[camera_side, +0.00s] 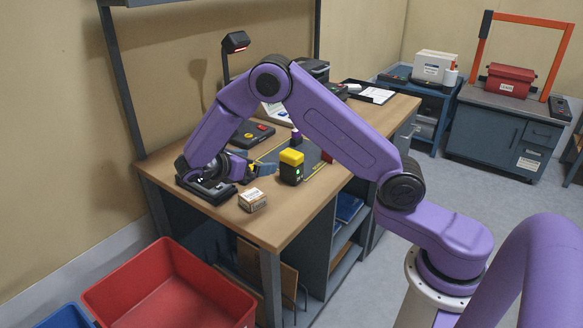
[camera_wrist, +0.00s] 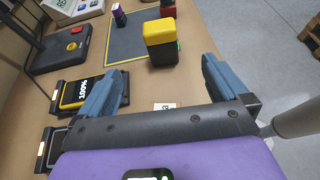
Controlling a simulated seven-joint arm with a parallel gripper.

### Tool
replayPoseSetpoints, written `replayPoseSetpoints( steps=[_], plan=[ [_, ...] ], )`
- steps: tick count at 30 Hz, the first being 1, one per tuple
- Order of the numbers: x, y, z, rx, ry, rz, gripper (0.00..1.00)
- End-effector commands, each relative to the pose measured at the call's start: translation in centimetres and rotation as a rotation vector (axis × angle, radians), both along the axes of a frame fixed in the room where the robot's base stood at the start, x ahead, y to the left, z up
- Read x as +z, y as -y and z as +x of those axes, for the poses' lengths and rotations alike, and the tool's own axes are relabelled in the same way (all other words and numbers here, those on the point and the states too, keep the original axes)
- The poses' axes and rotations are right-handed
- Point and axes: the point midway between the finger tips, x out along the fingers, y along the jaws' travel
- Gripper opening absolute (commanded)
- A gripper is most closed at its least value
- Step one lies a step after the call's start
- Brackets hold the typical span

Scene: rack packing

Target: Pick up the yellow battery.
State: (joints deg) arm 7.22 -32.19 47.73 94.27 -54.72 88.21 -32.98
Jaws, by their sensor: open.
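The yellow battery (camera_side: 291,158) stands upright on the workbench, with a yellow top and a black lower body. It also shows in the wrist view (camera_wrist: 159,40), top centre, at the near edge of a grey mat. My gripper (camera_side: 256,169) is low over the bench, to the left of the battery in the side view. In the wrist view its two blue fingers (camera_wrist: 158,76) are spread apart with nothing between them. The battery lies ahead of the fingertips, roughly in line with the gap. The fingers do not appear to touch it.
A yellow-and-black device (camera_wrist: 80,92) in a dark holder lies beside the left finger. A small box (camera_side: 252,199) sits near the bench's front edge. Behind are a purple-topped item (camera_wrist: 119,14), a black device with a red button (camera_wrist: 70,47) and the grey mat (camera_wrist: 116,38).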

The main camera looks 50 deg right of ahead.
Motion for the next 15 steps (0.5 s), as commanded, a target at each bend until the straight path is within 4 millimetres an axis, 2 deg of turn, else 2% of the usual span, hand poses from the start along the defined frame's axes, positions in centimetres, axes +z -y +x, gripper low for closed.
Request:
replayPoseSetpoints(
  steps=[15],
  plan=[
    [-3.5,8.7,-0.6,-0.004,-0.001,0.002,1.0]
  ],
)
